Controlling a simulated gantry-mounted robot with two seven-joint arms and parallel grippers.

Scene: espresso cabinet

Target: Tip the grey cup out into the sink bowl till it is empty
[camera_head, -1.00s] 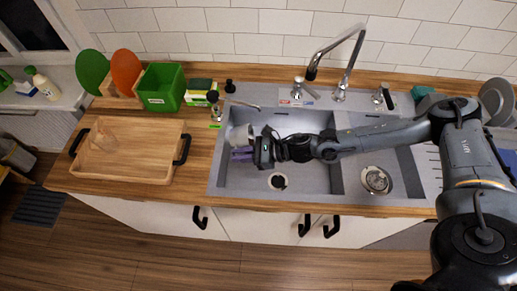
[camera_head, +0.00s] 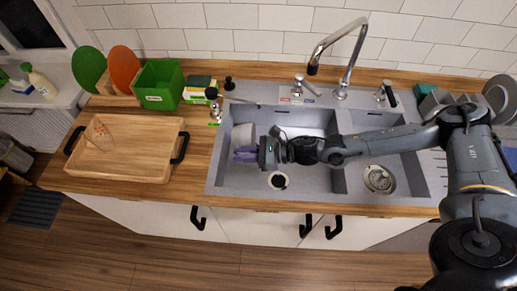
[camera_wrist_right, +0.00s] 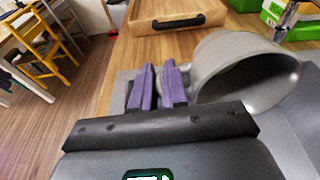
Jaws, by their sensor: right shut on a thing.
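The grey cup (camera_head: 242,135) is over the left part of the large left sink bowl (camera_head: 309,184). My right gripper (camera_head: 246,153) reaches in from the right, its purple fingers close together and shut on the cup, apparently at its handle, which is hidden. In the right wrist view the cup (camera_wrist_right: 225,65) lies tilted on its side beside the fingers (camera_wrist_right: 158,85), its wide mouth facing the lower right. The inside that shows looks bare grey; the deeper inside is hidden. No liquid stream shows. My left gripper is not in view.
The tap (camera_head: 345,65) stands behind the bowls. A small spout (camera_head: 240,101) reaches over the bowl's back left corner. A wooden tray (camera_head: 130,168) holding a glass and a green box (camera_head: 158,85) stand left. The small right bowl (camera_head: 405,165) lies under my arm.

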